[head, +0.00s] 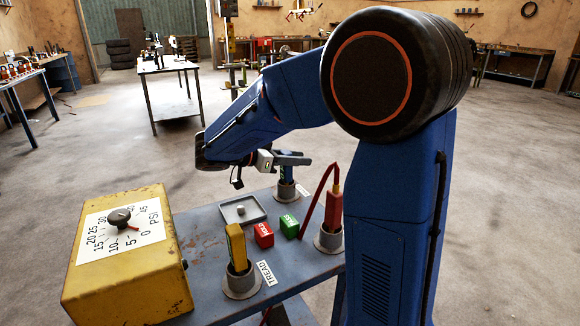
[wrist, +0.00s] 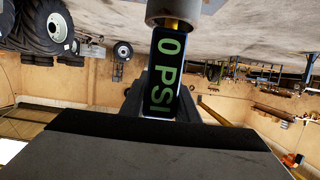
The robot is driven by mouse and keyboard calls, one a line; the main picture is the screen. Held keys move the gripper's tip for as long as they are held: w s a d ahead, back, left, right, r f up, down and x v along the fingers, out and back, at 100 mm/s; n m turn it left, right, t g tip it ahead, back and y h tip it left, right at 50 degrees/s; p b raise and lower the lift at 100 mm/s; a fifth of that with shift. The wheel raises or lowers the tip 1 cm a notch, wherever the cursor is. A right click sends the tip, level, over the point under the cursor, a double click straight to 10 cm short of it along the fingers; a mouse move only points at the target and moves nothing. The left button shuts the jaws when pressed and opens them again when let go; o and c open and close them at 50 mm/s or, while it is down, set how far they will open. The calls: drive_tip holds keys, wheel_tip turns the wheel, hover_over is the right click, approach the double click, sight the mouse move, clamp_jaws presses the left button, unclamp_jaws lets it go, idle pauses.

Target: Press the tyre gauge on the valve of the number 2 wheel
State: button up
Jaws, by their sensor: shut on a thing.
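My gripper (head: 291,159) is shut on the tyre gauge (head: 287,173) at the back of the blue-grey bench. In the wrist view the gauge (wrist: 165,72) is a dark stick with a green display reading 0 PSI, between the jaws. Its brass end points at a grey round holder (wrist: 177,8); in the head view the gauge stands upright at this holder (head: 286,191). I cannot tell whether its end is still inside. Large wheels (wrist: 45,25) and a smaller wheel (wrist: 123,50) show in the upside-down wrist view. No wheel number or valve is readable.
The bench holds a yellow PSI dial box (head: 130,260), a yellow tool (head: 236,246) in a holder marked TREAD, a red tool (head: 334,207) with a cable, a red block (head: 264,235), a green block (head: 289,226) and a small tray (head: 243,211). Open floor lies beyond.

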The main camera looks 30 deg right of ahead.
wheel_tip(320, 180, up, 10)
idle(0.6)
drive_tip(key=shift+a, duration=0.1)
